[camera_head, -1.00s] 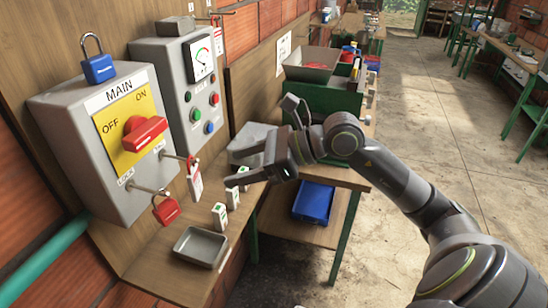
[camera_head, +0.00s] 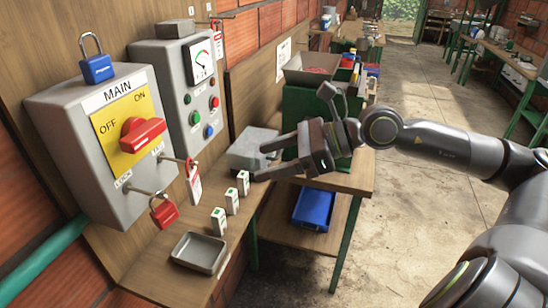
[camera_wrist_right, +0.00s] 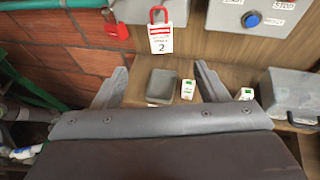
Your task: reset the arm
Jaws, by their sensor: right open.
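My right gripper (camera_head: 262,162) is open and empty above the right end of the wooden shelf, its fingers pointing left toward the wall boxes. In the right wrist view its two fingers (camera_wrist_right: 160,88) are spread wide with nothing between them. My right arm reaches in from the right side of the head view. My left gripper is not in view.
A grey MAIN switch box (camera_head: 68,160) with a red handle (camera_head: 142,135) is on the wall. A red padlock (camera_head: 163,211) hangs below it. A grey tray (camera_head: 199,253) and small white blocks (camera_head: 219,221) are on the shelf. A blue bin (camera_head: 313,209) sits lower.

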